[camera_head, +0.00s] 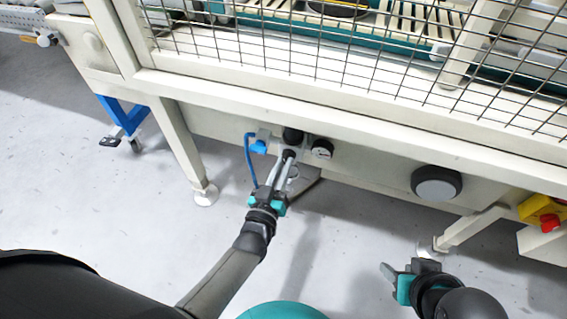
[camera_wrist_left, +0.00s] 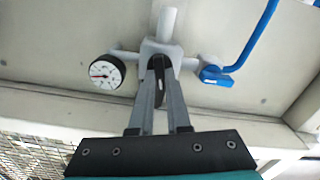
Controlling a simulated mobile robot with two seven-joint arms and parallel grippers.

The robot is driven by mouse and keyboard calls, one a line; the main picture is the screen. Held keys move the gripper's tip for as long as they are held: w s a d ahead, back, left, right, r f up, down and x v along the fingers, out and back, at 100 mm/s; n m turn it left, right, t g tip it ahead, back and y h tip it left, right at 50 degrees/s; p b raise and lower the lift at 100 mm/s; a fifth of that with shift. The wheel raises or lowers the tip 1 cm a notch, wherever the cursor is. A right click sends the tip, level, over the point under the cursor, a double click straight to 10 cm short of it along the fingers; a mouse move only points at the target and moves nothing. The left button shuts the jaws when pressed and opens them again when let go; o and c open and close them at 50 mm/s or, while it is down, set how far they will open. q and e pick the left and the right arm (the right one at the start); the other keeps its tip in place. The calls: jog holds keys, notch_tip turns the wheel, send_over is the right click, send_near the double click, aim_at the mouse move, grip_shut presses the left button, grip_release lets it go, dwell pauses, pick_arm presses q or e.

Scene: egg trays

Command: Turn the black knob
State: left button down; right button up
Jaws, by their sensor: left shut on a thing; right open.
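The black knob (camera_head: 292,135) sits on a small grey regulator fitting on the machine's lower front beam. My left gripper (camera_head: 288,155) reaches up to it from below with its two long fingers. In the left wrist view the fingers (camera_wrist_left: 160,75) are closed on the black knob (camera_wrist_left: 159,65), one on each side, and partly hide it. My right gripper (camera_head: 402,270) is open and empty at the lower right, well apart from the machine's front beam.
A round pressure gauge (camera_head: 322,149) is just right of the knob. A blue hose (camera_head: 249,160) with a blue connector (camera_head: 259,147) is to its left. A large round grey-faced part (camera_head: 437,184) and a red button (camera_head: 549,222) are further right. Wire mesh (camera_head: 330,50) stands above.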

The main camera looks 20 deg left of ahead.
pick_arm(q)
jog(key=shift+a+f+n, duration=0.1)
jog(key=shift+n, duration=2.85)
jog(key=shift+a+f+n, duration=0.1)
jog(key=shift+n, duration=2.85)
pick_arm(e)
jog(key=shift+a+f, duration=0.2)
jog(key=shift+f, duration=0.05)
jog(key=shift+w+r, duration=0.1)
pick_arm(q)
jog(key=c, duration=0.9)
grip_release()
pick_arm(e)
jog(key=shift+d+r, duration=0.1)
pick_arm(q)
jog(key=shift+s, duration=0.1)
